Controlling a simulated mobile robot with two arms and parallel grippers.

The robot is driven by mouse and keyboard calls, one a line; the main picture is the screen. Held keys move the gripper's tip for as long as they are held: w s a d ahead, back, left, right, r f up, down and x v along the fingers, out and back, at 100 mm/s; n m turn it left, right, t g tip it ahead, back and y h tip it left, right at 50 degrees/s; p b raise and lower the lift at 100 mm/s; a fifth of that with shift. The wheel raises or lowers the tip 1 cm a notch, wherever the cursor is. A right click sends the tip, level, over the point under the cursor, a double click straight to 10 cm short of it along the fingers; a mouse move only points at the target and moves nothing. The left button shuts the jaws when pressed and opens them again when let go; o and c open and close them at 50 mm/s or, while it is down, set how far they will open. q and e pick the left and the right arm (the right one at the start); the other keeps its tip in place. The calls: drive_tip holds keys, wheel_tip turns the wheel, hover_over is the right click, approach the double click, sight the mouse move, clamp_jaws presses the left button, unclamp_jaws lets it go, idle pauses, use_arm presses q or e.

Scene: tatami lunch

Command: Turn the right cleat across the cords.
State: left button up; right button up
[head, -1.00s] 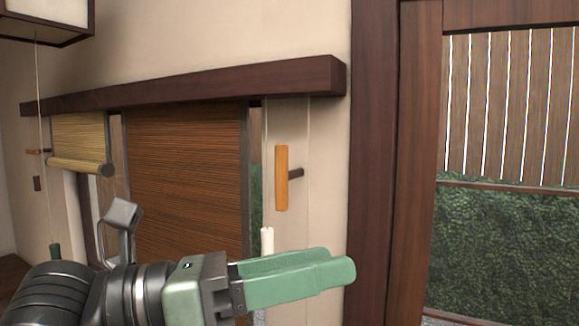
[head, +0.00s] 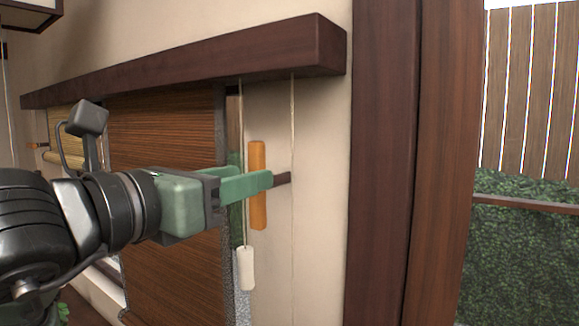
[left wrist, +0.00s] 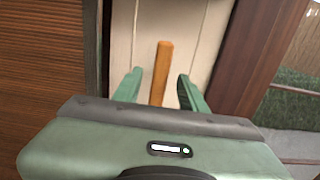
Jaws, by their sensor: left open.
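Two thin pale cords (head: 292,130) hang down, one on each side of the cleat. My left gripper (head: 266,181) is open at the cleat's mid-height, and a green finger hides part of the bar. In the left wrist view the cleat (left wrist: 162,70) stands upright between the two spread fingers, with a gap on both sides. The right gripper is not in view.
A white cord end (head: 246,270) hangs below the gripper. A brown slatted blind (head: 160,130) is at left, under a dark wooden beam (head: 200,66). Another small orange cleat (head: 37,146) is at far left. A dark post (head: 385,180) stands at right.

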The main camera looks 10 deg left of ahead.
use_arm(q)
drive_tip(key=x, duration=0.1)
drive_tip(key=p+x, duration=0.2)
drive_tip(key=shift+w+d+r, duration=0.15)
drive_tip(key=shift+w+r, duration=0.15)
drive_tip(key=shift+w, duration=0.05)
drive_tip(key=x, duration=0.1)
drive_tip(key=p+x, duration=0.1)
drive_tip(key=shift+w+d+f, duration=0.15)
drive_tip(key=shift+w+f, duration=0.05)
drive_tip(key=shift+w, duration=0.2)
drive_tip(key=c, duration=0.9)
clamp_jaws()
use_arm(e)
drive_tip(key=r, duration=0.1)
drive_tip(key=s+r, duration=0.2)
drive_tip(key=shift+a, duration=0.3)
